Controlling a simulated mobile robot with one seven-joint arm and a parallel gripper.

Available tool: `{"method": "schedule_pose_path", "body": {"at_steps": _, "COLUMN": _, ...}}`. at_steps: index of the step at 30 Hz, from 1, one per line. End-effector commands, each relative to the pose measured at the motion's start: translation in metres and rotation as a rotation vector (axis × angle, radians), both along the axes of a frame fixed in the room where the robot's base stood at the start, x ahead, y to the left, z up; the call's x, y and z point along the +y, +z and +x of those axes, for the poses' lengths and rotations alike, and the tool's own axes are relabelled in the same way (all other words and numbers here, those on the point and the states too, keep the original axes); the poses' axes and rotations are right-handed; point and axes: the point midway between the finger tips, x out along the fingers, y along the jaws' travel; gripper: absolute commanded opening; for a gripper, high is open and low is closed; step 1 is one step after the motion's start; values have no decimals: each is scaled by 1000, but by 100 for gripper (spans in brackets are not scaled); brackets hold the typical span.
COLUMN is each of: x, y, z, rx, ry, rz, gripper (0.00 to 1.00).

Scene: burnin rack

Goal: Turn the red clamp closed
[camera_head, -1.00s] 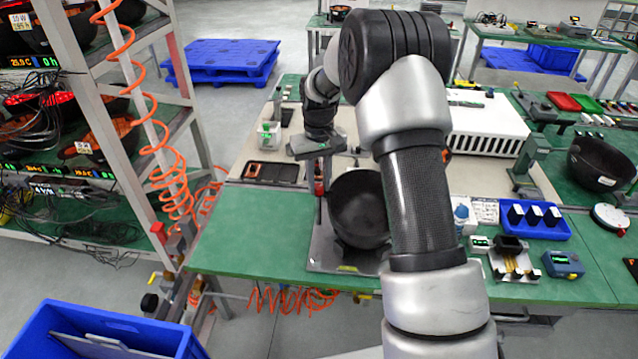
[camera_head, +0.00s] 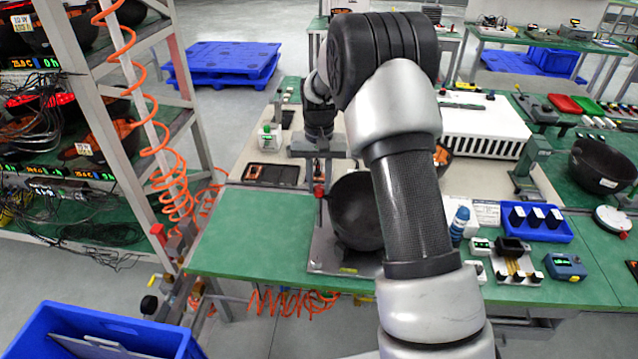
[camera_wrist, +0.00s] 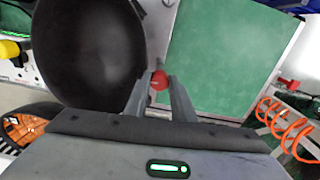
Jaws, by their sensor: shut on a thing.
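The red clamp (camera_wrist: 159,80) shows in the wrist view as a red knob between my fingertips. In the head view its red part (camera_head: 319,191) stands at the left edge of the black bowl, below my gripper. My gripper (camera_wrist: 160,82) points at the clamp and is shut on the red knob, with one finger on each side. The black bowl (camera_wrist: 85,45) fills the upper left of the wrist view and sits on a metal plate (camera_head: 325,255) in the head view. The lower part of the clamp is hidden in the wrist view.
The green table (camera_head: 245,225) is clear to the left of the plate. A blue bottle (camera_head: 459,226), a blue tray (camera_head: 535,233) and small devices stand to the right. A metal rack (camera_head: 120,160) with orange coiled hoses stands at the left. A blue bin (camera_head: 110,318) is on the floor.

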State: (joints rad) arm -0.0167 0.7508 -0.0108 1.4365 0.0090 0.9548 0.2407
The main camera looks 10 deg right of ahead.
Motion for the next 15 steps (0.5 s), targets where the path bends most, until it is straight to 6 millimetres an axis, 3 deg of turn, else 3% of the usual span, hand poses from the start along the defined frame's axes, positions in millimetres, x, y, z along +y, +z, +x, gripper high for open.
{"method": "schedule_pose_path", "body": {"at_steps": 5, "x": 0, "y": 1, "z": 0, "rx": -1, "ry": 1, "rz": 1, "gripper": 0}}
{"method": "schedule_pose_path", "body": {"at_steps": 6, "x": 0, "y": 1, "z": 0, "rx": -1, "ry": 1, "rz": 1, "gripper": 30}}
{"method": "schedule_pose_path", "body": {"at_steps": 8, "x": 0, "y": 1, "z": 0, "rx": -1, "ry": 1, "rz": 1, "gripper": 40}}
{"method": "schedule_pose_path", "body": {"at_steps": 15, "x": 0, "y": 0, "z": 0, "rx": -1, "ry": 1, "rz": 0, "gripper": 42}}
